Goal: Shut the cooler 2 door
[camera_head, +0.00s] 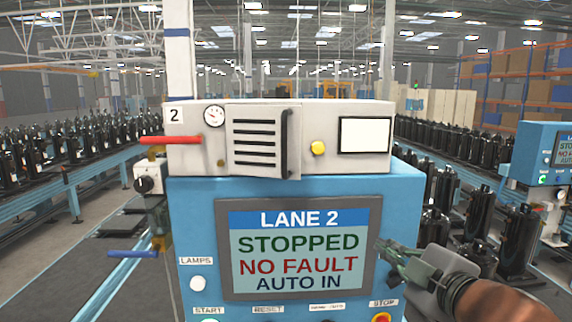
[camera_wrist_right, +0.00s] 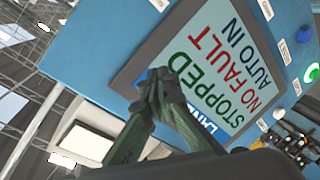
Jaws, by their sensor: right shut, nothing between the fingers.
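Cooler 2 (camera_head: 205,158) is the pale box marked "2" on top of the blue lane cabinet in the head view. Its louvred door (camera_head: 256,166) has a dark upright handle (camera_head: 288,140) on the right. The door's right edge seems to stand slightly out from the front, with its lower corner below the box's bottom edge; the exact gap is hard to tell. My right gripper (camera_head: 384,250) is shut and empty, in front of the screen's right edge, below and right of the door. Its closed fingertips also show in the right wrist view (camera_wrist_right: 165,88). My left gripper is out of view.
The cabinet's LANE 2 screen (camera_head: 295,250) reads stopped, no fault. A red lever (camera_head: 170,140) juts out left of the cooler, and a blue lever (camera_head: 133,254) sits lower. Buttons line the cabinet below the screen. Conveyors with black compressors (camera_head: 522,235) flank both sides.

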